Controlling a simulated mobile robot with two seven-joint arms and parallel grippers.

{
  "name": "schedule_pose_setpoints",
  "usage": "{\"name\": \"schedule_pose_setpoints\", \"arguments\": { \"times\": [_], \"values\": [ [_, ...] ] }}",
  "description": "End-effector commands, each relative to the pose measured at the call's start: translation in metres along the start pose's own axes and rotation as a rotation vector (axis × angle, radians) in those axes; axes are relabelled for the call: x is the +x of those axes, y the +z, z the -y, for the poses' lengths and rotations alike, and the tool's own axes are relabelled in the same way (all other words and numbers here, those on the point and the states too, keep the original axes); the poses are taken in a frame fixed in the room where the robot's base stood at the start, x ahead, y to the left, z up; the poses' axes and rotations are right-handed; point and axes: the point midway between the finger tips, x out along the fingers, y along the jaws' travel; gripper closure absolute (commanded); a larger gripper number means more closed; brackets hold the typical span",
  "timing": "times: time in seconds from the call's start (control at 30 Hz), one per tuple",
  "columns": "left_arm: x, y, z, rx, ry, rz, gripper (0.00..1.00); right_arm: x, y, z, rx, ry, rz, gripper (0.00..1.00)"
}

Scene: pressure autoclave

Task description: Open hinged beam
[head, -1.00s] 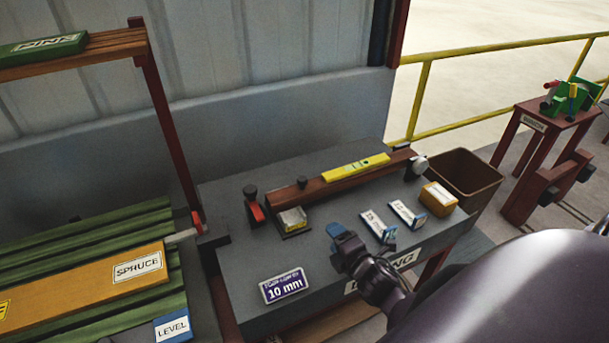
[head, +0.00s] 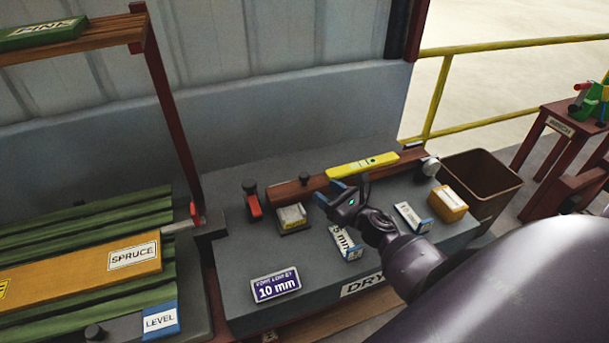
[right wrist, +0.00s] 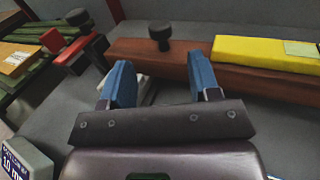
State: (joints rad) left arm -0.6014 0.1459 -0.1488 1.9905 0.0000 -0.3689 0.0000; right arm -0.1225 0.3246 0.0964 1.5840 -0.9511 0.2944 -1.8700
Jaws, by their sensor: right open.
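The wooden beam (head: 283,193) lies flat along the grey bench, with a small black knob (head: 304,179) standing on its left part. A yellow spirit level (head: 362,165) rests on the beam's right part. In the right wrist view the beam (right wrist: 135,48), the knob (right wrist: 160,34) and the level (right wrist: 265,53) are ahead of the fingers. My right gripper (head: 338,192) is open and empty, on the near side of the beam; it also shows in the right wrist view (right wrist: 160,76). Its blue fingers point toward the beam and the knob stands beyond the gap. My left gripper is not in view.
A red latch with a black knob (head: 252,203) stands at the beam's left end. A small labelled block (head: 292,217), white cards (head: 345,241), an orange box (head: 447,203) and a 10 mm sign (head: 276,286) are on the bench. A brown bin (head: 482,180) stands right.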

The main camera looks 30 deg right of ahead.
Motion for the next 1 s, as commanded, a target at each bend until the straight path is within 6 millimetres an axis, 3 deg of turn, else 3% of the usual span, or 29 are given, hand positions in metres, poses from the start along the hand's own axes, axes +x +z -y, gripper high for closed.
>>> {"name": "schedule_pose_setpoints", "arguments": {
  "times": [0.3,0.5,0.7,1.0],
  "values": [
    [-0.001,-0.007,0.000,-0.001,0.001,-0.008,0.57,0.054,0.002,0.000,0.004,-0.001,0.002,0.44],
    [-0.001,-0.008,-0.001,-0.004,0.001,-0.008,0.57,0.079,0.001,0.000,0.005,-0.001,0.001,0.44],
    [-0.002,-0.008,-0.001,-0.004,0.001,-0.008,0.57,0.091,0.001,0.000,0.006,-0.001,0.001,0.44],
    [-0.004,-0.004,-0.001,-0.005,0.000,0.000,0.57,0.093,0.000,0.000,0.005,-0.002,0.000,0.44]
  ]
}}
